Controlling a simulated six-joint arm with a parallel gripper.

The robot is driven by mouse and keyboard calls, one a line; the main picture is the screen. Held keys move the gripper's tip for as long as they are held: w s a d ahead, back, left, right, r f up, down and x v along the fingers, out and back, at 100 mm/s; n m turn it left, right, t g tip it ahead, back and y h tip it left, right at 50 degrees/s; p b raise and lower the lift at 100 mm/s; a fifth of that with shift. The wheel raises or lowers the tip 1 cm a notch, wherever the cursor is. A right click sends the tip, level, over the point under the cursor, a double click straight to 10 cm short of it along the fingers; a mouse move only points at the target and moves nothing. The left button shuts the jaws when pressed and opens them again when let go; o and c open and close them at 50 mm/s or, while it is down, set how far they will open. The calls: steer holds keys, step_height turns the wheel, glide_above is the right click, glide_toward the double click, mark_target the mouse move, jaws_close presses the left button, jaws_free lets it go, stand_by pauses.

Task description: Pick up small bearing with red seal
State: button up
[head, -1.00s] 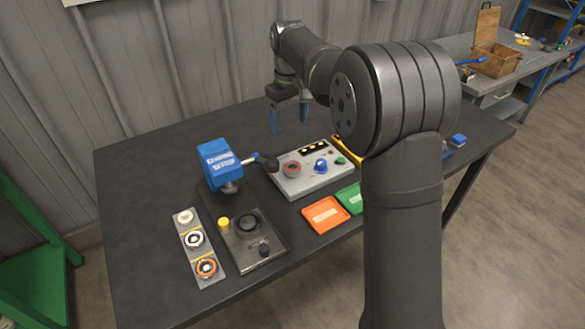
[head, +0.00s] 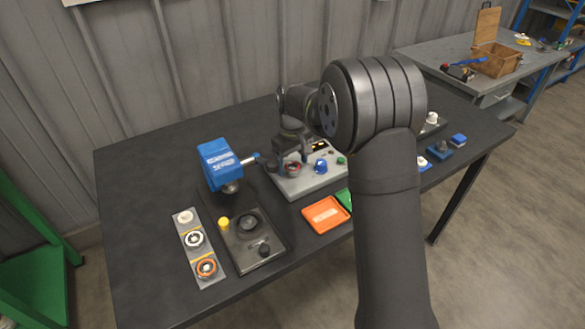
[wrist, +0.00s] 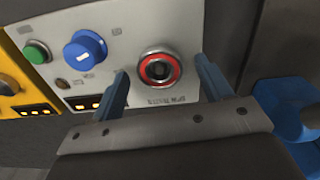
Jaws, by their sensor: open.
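The small bearing with a red seal (wrist: 159,69) sits on a grey control box (wrist: 185,22), its red ring around a dark centre. In the head view the bearing (head: 292,170) is at the left end of the box, just in front of my wrist. My gripper (wrist: 162,68) is open and empty. Its two blue fingers lie left and right of the bearing in the wrist view, with visible room on both sides. I cannot tell how far the fingertips are above the box. In the head view my own arm hides most of the fingers.
A blue press (head: 215,160) with a handle stands left of the box. A dark fixture plate (head: 270,238) and a strip of ring parts (head: 210,281) lie at the front left. An orange tray (head: 325,214) lies in front. A blue knob (wrist: 86,50) rises beside the bearing.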

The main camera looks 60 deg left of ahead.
steer(key=shift+f, duration=0.15)
steer(key=c, duration=1.2)
step_height(320, 180, up, 4)
steer(key=shift+r, duration=0.15)
steer(key=w+d+r, duration=0.7)
steer(key=d+r, duration=0.2)
steer(key=shift+w+r, duration=0.25)
steer(key=shift+r, duration=0.1)
